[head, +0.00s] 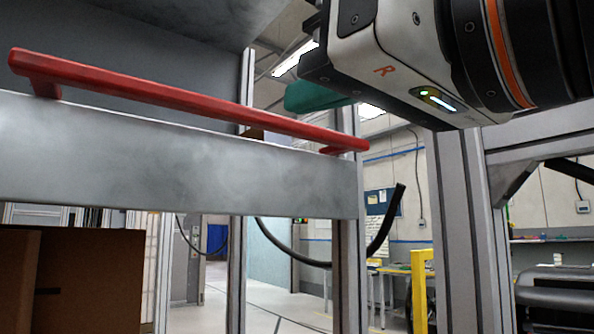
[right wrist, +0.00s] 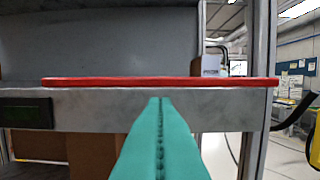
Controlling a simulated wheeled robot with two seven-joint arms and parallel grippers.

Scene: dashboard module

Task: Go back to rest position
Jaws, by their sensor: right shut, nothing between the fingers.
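My right gripper (head: 312,96) comes in from the upper right in the head view, with its teal fingers partly hidden behind its white and black body. In the right wrist view its teal fingers (right wrist: 161,104) are pressed together with nothing between them. The tips appear just below a red bar (right wrist: 160,82) in that picture; I cannot tell the gap. The red bar (head: 190,101) runs along the top of a grey metal panel (head: 180,150) in the head view. My left gripper is not in view.
A metal frame post (head: 456,215) stands right of the panel, below my right arm. A cardboard box (head: 85,285) is under the panel at the left. A black cable (head: 300,258) hangs below the panel. A yellow post (head: 419,290) and a bench are farther back.

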